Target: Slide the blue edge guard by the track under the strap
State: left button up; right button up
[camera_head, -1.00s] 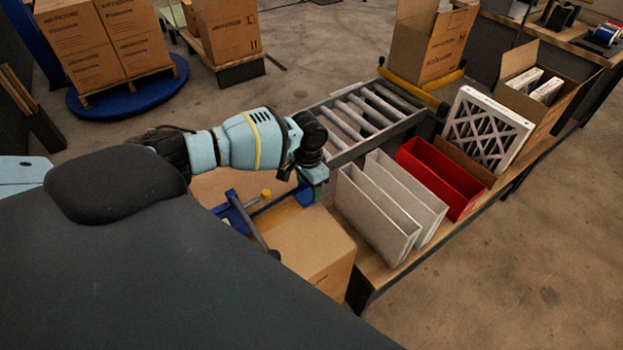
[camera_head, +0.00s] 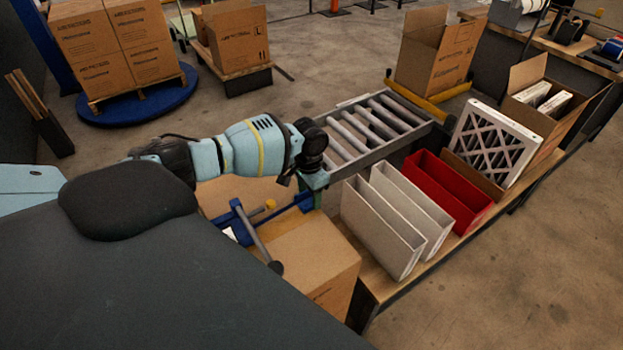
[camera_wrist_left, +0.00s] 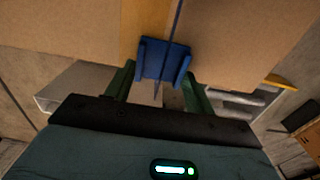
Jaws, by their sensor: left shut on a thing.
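My left gripper (camera_head: 314,184) is over the far edge of a cardboard box (camera_head: 312,262), beside the roller track. In the left wrist view its green fingers (camera_wrist_left: 158,90) are shut on the blue edge guard (camera_wrist_left: 162,61), which sits at the box edge over a tan tape band. The dark strap (camera_wrist_left: 177,18) runs along the box top to the guard and overlaps it in the picture. I cannot tell whether it passes over the guard or how far under it the guard lies. My right gripper is not in view.
A blue strapping tool (camera_head: 240,222) with a grey lever is on the box. White bins (camera_head: 385,225), a red bin (camera_head: 447,190) and a pleated filter (camera_head: 493,143) stand on the bench at right. The roller track (camera_head: 370,128) lies beyond the gripper.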

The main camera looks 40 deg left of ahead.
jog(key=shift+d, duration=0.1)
pick_arm(q)
jog(key=o, duration=1.1)
jog(key=shift+c, duration=0.2)
notch_tip(320, 180, up, 7)
jog(key=shift+f+p, duration=0.2)
jog(key=shift+p, duration=0.25)
jog(key=shift+r, duration=0.65)
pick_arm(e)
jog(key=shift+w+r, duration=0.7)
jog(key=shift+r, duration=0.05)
